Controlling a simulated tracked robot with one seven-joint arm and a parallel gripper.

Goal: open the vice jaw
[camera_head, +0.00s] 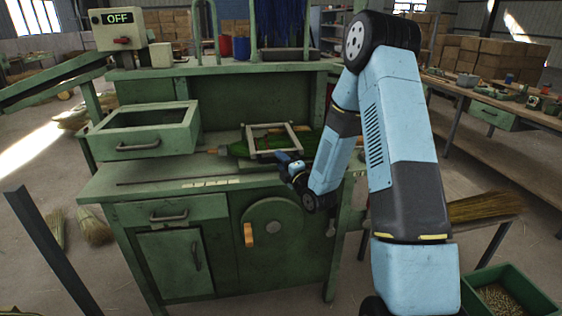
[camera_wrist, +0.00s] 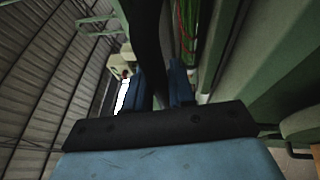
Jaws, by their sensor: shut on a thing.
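The vice (camera_head: 268,141) is on the green bench; it shows as a pale rectangular frame with dark green parts, and my arm stands close to its right side. My gripper (camera_head: 291,167) is at the front edge of the bench, just below and in front of the vice. In the wrist view, my gripper (camera_wrist: 158,78) has its two blue fingers on either side of a dark bar (camera_wrist: 146,30) and is shut on it. The bar runs up out of that view, so I cannot tell how it joins the vice. The jaw's gap is too small to judge.
The green bench (camera_head: 150,186) carries an open drawer-like box (camera_head: 148,127) at left and a thin rod. A round plate with an orange handle (camera_head: 249,235) is on the bench front. A control box reads OFF (camera_head: 117,30). A green bin (camera_head: 505,294) stands at lower right.

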